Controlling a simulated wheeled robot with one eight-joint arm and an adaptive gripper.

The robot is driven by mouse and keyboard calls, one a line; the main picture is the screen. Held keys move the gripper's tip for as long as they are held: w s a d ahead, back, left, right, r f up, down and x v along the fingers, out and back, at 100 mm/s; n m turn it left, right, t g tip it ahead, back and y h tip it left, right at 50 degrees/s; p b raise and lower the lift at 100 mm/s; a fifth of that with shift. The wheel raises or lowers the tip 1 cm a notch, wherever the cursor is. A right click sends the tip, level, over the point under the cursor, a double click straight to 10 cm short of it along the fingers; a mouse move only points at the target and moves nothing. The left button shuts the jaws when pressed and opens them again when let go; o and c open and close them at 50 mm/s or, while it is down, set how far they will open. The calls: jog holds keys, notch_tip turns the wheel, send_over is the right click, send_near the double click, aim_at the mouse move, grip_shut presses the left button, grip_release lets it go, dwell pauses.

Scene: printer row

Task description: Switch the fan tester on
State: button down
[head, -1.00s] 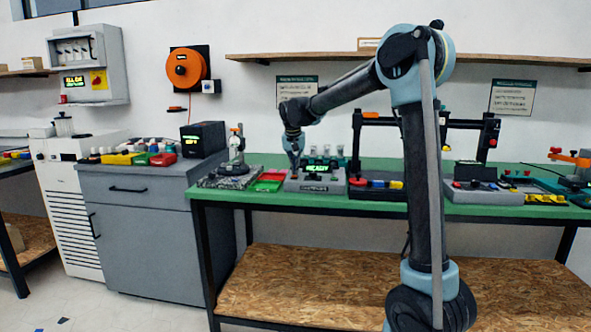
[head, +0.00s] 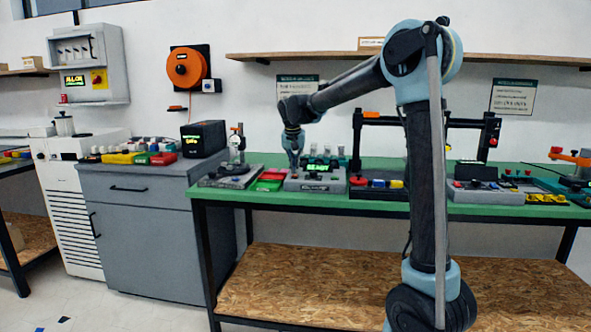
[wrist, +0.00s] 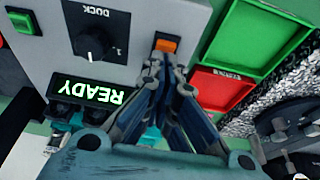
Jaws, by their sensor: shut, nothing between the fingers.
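The fan tester appears to be the grey box (head: 315,184) on the green bench, though its name is not readable. In the wrist view its grey top panel (wrist: 140,22) shows upside down. It has a lit display (wrist: 92,93) reading READY, a black knob (wrist: 92,42), a green button (wrist: 22,20) and an orange rocker switch (wrist: 166,42). My gripper (head: 296,167) is over the box's left part. In the wrist view its shut, empty fingertips (wrist: 163,62) are right beside the orange switch. I cannot tell whether they touch it.
Red and green trays (head: 270,178) lie just left of the box. A dial stand on a speckled slab (head: 230,177) is farther left. A black gantry frame (head: 357,140) stands to the right. A wooden shelf (head: 300,58) runs along the wall above.

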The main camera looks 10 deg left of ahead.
notch_tip(320, 180, up, 14)
jog(key=shift+s, duration=0.15)
dwell(0.4)
jog(key=shift+f, duration=0.1)
